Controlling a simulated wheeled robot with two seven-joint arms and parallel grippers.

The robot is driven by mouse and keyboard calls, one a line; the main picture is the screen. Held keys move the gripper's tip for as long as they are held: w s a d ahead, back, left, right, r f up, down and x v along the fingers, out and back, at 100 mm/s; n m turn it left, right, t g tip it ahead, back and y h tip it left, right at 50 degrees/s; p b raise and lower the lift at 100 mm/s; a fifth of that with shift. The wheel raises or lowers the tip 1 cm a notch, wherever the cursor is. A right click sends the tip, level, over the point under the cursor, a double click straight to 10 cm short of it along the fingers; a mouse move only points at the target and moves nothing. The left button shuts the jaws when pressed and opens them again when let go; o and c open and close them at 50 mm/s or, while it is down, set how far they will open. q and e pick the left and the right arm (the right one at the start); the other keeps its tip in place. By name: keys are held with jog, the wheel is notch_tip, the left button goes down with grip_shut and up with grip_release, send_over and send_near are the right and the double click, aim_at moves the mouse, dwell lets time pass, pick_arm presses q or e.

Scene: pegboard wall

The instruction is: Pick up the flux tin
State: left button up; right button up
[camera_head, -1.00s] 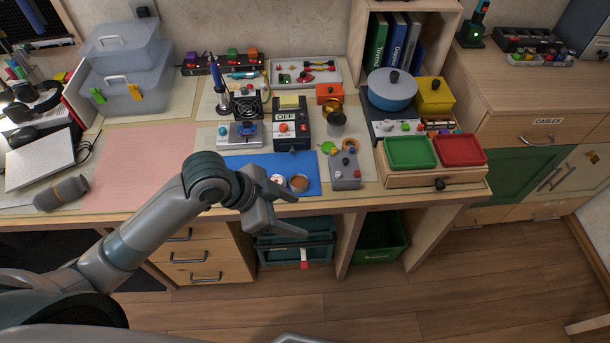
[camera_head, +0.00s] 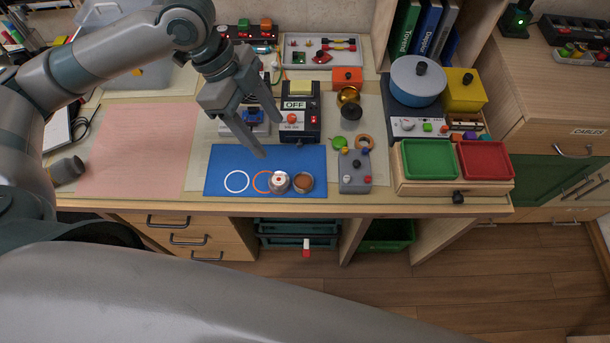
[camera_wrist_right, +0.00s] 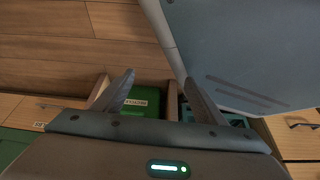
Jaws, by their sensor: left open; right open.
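Two small round tins sit side by side on the blue mat (camera_head: 225,172). One is a silver tin with a pale top and a red mark (camera_head: 278,182); the other shows a brown top (camera_head: 303,182). I cannot read which one is the flux tin. My left gripper (camera_head: 270,138) is open and empty, above and behind the mat, with its fingers pointing down toward the tins and apart from them. My right gripper (camera_wrist_right: 159,78) is open and empty in the right wrist view, away from the tins.
A white ring (camera_head: 236,181) and an orange ring (camera_head: 262,182) lie left of the tins. A grey box with knobs (camera_head: 354,175) stands to the right, and a black OFF-labelled unit (camera_head: 299,118) behind. The pink mat (camera_head: 138,150) is clear.

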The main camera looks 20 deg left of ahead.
pick_arm(q)
send_near(303, 183)
jog(key=shift+d+f+p, duration=0.2)
jog(key=shift+f+p, duration=0.5)
jog(key=shift+p, duration=0.15)
jog(key=shift+w+d+f, duration=0.1)
jog(key=shift+f, duration=0.2)
pick_arm(e)
jog(key=s+d+g, duration=0.1)
jog(key=s+d, duration=0.1)
jog(key=s, duration=0.4)
jog(key=shift+d+f+g+h, duration=0.15)
jog(key=shift+f+g+h, duration=0.15)
jog(key=shift+f, duration=0.15)
